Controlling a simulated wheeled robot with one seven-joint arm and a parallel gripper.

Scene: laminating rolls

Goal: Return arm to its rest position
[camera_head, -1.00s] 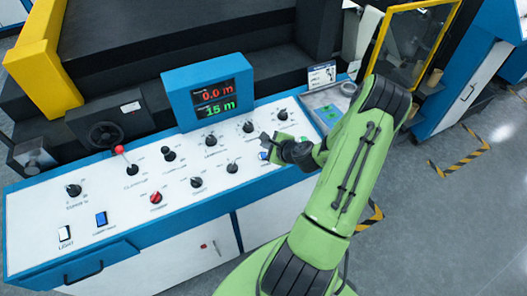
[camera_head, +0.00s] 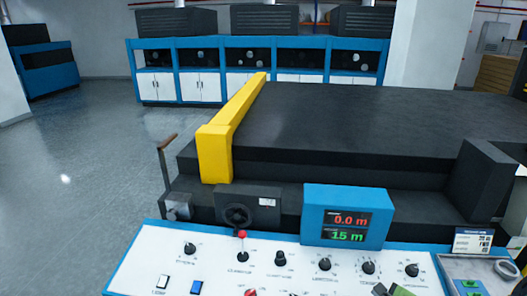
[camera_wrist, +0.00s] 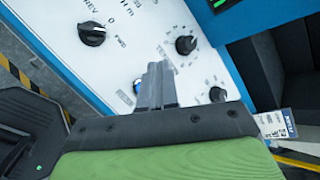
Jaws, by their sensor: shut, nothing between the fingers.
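My gripper (camera_wrist: 157,72) shows in the wrist view with its grey fingers together and nothing between them. It is over the white control panel (camera_wrist: 140,30), among the knobs. I cannot tell whether the fingertips touch the panel. A black knob (camera_wrist: 92,33) marked REV, 0 and FWD is up and left of the fingers, and another black knob (camera_wrist: 186,45) is up and right. In the head view the panel (camera_head: 215,262) runs along the bottom. Most of my arm is outside that view; a dark shape at its bottom edge may be my gripper.
Open floor (camera_head: 80,150) lies at the left.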

